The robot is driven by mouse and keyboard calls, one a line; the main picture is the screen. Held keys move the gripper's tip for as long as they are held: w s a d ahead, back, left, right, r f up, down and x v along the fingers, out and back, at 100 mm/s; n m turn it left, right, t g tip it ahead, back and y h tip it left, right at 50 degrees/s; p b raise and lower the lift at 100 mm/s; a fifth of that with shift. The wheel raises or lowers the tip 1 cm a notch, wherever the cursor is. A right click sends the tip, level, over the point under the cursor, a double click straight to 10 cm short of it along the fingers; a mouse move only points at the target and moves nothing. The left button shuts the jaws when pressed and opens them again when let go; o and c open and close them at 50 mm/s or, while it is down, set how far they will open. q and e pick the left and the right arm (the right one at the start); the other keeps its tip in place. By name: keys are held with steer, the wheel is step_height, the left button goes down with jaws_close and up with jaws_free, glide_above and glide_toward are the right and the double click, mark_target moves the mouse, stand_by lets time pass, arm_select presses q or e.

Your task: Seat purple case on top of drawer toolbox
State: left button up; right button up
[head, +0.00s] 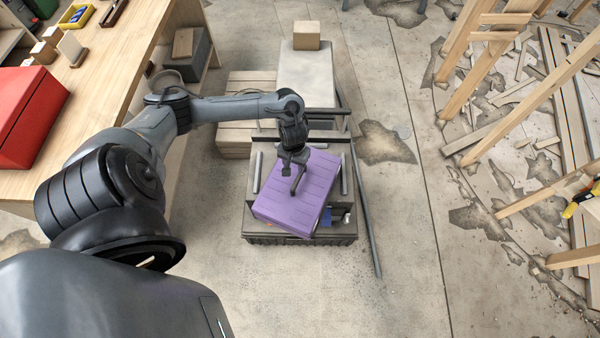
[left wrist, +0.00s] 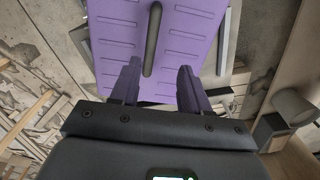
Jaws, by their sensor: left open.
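The purple case (head: 297,200) lies on top of the dark grey drawer toolbox (head: 250,220) in the head view. It sits turned at an angle to the toolbox, and its front right corner is near the toolbox's front edge. My left gripper (head: 297,180) is over the case's dark handle. In the left wrist view the case (left wrist: 195,35) fills the upper middle, with the handle (left wrist: 152,40) along it. The open fingers of my left gripper (left wrist: 157,82) stand either side of the handle's near end. I cannot tell whether they touch it. My right gripper is not in view.
A wooden workbench (head: 110,60) with a red box (head: 28,115) stands at the left. Stacked boards (head: 245,95) and a pale block with a small box (head: 306,36) lie behind the toolbox. A long dark bar (head: 367,225) leans along its right. Timber frames (head: 520,90) stand at the right.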

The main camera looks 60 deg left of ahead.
mark_target(299, 177)
arm_select(q)
steer(key=f, duration=0.2)
steer(key=f+b, duration=0.2)
steer(key=f, duration=0.1)
steer(key=shift+w+d+f, duration=0.2)
steer(key=shift+w+f, duration=0.1)
steer(key=shift+w, duration=0.05)
steer(key=f, duration=0.1)
steer(key=f+b, duration=0.1)
steer(key=f, duration=0.1)
steer(key=f+b, duration=0.1)
steer(key=f, duration=0.1)
steer(key=shift+w+d, duration=0.15)
steer(key=shift+w, duration=0.15)
steer(key=shift+c, duration=0.4)
steer(key=shift+r, duration=0.1)
steer(key=c, duration=0.5)
jaws_close()
